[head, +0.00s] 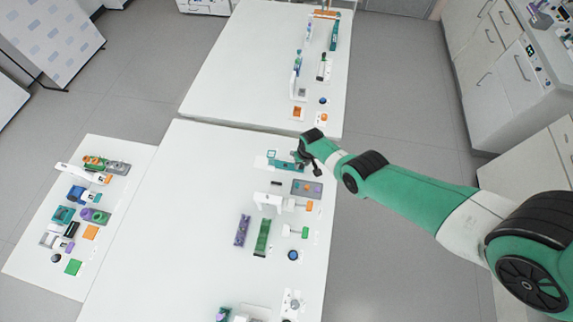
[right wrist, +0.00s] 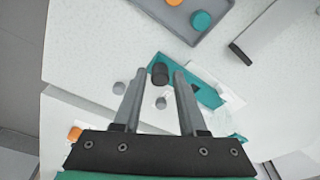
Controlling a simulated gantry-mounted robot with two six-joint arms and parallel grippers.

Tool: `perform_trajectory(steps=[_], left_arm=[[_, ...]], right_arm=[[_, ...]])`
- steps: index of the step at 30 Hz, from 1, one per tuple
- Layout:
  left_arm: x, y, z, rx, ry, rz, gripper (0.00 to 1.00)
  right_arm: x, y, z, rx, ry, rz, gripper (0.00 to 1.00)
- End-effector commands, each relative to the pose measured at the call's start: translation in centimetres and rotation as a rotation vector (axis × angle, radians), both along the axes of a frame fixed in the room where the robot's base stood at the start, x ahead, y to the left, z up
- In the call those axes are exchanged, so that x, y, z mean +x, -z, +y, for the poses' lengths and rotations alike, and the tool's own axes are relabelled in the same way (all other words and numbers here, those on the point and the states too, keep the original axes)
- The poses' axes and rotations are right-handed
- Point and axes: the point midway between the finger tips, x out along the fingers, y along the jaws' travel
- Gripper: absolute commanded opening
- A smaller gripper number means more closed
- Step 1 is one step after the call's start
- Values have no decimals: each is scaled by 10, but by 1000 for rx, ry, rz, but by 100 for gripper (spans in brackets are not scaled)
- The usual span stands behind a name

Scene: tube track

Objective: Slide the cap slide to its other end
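A teal track (head: 283,164) lies on the white table, just left of my right gripper (head: 309,168) in the head view. In the right wrist view the track (right wrist: 205,94) runs diagonally, with a dark round cap (right wrist: 160,71) at its upper left part. My right gripper (right wrist: 159,76) is open there, with one finger on each side of the dark cap in the picture. I cannot tell whether the fingers touch it. The gripper hides part of the track. My left gripper is not in view.
A grey tray (head: 298,187) with coloured discs lies close to the track. A white block (head: 266,200), a green rack (head: 262,236) and a purple rack (head: 242,230) stand nearer. A side table (head: 40,225) holds several small parts. The table's left part is clear.

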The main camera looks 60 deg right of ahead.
Motion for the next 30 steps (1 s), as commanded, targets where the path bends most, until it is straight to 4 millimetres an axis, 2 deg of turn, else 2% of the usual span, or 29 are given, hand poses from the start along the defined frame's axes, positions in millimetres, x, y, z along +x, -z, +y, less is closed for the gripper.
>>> perform_trajectory(steps=[1,6,7,14,30], left_arm=[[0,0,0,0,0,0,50],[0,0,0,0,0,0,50],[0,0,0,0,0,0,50],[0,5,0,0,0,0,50],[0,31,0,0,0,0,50]], right_arm=[[0,0,0,0,0,0,32],[0,0,0,0,0,0,2],[0,0,0,0,0,0,0],[4,2,1,0,0,0,0],[35,3,11,-1,-1,-1,0]])
